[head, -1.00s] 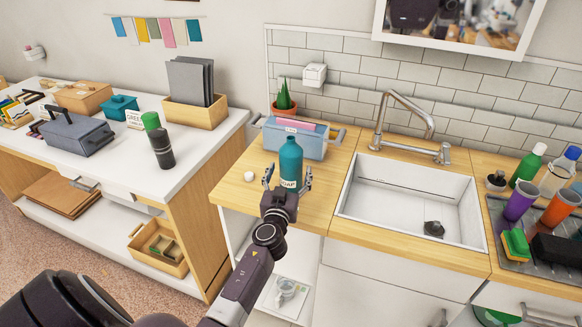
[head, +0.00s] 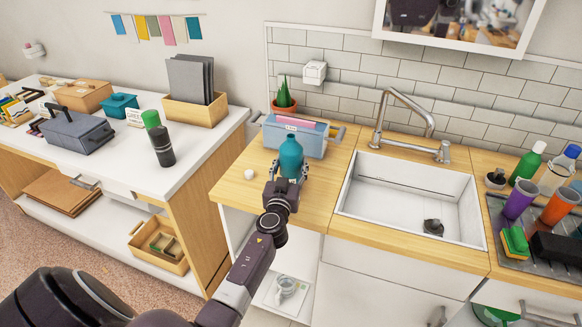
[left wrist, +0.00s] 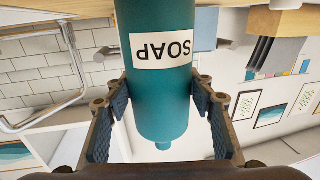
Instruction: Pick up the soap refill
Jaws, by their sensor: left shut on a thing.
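The soap refill is a teal bottle (head: 291,152) with a short narrow neck, upright at the wooden counter left of the sink. My left gripper (head: 289,172) is shut on it, one finger on each side. In the left wrist view the bottle (left wrist: 160,88) appears upside down, with a white SOAP label, between the gripper's two padded fingers (left wrist: 162,112). The gripper hides the bottle's lower part in the head view, so I cannot tell whether its base touches the counter. My right gripper is not in view.
A light blue bin (head: 318,146) stands close behind the bottle, with a potted plant (head: 284,101) behind it. A small white round thing (head: 249,174) lies to the left. The sink (head: 410,200) and faucet (head: 398,112) are to the right.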

